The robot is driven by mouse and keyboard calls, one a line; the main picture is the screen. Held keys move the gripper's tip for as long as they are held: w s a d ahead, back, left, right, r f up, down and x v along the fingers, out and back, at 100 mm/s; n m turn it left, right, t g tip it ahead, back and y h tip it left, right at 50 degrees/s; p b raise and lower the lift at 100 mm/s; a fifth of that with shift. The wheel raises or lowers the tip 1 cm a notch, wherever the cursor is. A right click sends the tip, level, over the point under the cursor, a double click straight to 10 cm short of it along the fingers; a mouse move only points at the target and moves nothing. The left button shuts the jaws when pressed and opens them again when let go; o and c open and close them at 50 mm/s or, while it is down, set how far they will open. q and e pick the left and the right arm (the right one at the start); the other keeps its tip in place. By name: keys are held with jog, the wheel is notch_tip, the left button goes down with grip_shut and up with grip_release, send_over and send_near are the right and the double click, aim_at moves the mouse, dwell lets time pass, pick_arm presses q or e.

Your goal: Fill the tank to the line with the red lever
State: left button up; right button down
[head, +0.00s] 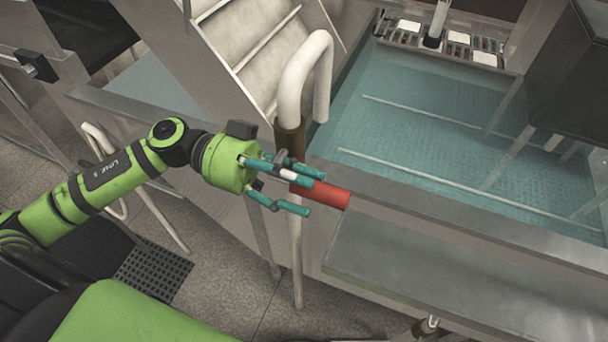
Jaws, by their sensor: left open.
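The red lever (332,196) is a short red cylinder sticking out beside the tank's front edge, near the middle of the head view. My left gripper (308,196) has teal fingers and is open. Its fingers lie at the left end of the red lever and partly cover it in this view. I cannot tell whether they touch it. The tank (430,120) holds blue-green liquid or has a blue-green floor; no fill line can be made out. My right gripper is not in view.
A white curved handrail (294,85) on a brown post stands just behind my left gripper. Metal steps (250,40) rise behind it. A grey metal ledge (440,280) lies front right. A dark box (570,80) hangs over the tank's right side.

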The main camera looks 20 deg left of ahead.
pick_arm(q)
jog(key=shift+d, duration=0.4)
grip_shut()
jog(key=shift+r+h, duration=0.3)
jog(key=shift+h, duration=0.7)
jog(key=shift+r+h, duration=0.2)
jog(key=shift+h, duration=0.2)
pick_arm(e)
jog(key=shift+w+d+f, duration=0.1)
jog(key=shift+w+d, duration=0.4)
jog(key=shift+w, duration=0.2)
pick_arm(q)
grip_release()
jog(key=shift+a, duration=0.1)
